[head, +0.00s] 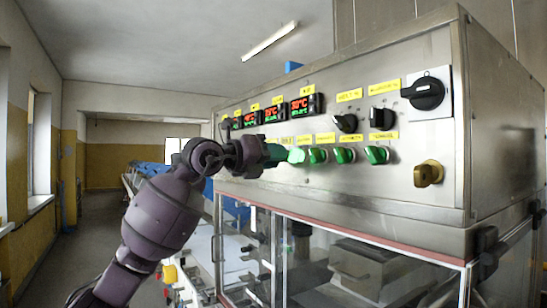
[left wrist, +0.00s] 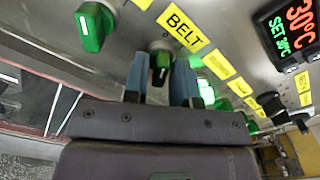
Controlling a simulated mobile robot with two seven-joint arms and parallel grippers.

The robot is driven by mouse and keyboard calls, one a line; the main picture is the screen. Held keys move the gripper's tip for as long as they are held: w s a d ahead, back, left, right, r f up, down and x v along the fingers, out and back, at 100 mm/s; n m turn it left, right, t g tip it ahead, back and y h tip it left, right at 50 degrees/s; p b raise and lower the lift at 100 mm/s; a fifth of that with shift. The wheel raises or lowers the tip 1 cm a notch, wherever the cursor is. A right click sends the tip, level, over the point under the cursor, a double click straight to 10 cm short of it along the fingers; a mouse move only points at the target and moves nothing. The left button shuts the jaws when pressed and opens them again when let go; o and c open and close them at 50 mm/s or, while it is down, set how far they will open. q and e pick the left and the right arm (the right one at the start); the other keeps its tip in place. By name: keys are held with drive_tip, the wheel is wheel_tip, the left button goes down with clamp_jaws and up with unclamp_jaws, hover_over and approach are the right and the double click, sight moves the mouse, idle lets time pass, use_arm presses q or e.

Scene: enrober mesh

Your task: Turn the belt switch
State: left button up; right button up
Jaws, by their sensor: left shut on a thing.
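The belt switch (left wrist: 161,64) is a dark green knob with a white mark, beside the yellow BELT label (left wrist: 185,30) in the left wrist view. The two bluish fingers of my left gripper (left wrist: 162,80) stand on either side of the knob and are shut on it. In the head view my left gripper (head: 273,153) is at the panel, at the left end of the lower row of green switches. There it hides most of the belt switch. My right gripper is not in view.
Several green switches (head: 344,155) sit right of my gripper on the steel panel (head: 290,185). Red and green temperature displays (head: 300,105) and black knobs (head: 345,123) are above. Clear guarding (head: 340,262) lies below.

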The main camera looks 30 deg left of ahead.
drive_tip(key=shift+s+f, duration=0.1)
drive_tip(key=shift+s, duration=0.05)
use_arm(q)
drive_tip(key=o, duration=0.6)
drive_tip(key=shift+o, duration=0.4)
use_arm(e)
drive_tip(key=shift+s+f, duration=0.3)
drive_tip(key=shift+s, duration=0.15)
use_arm(q)
drive_tip(key=b+v, duration=0.2)
drive_tip(key=v, duration=0.8)
drive_tip(key=shift+s+a, duration=0.15)
drive_tip(key=shift+s, duration=0.2)
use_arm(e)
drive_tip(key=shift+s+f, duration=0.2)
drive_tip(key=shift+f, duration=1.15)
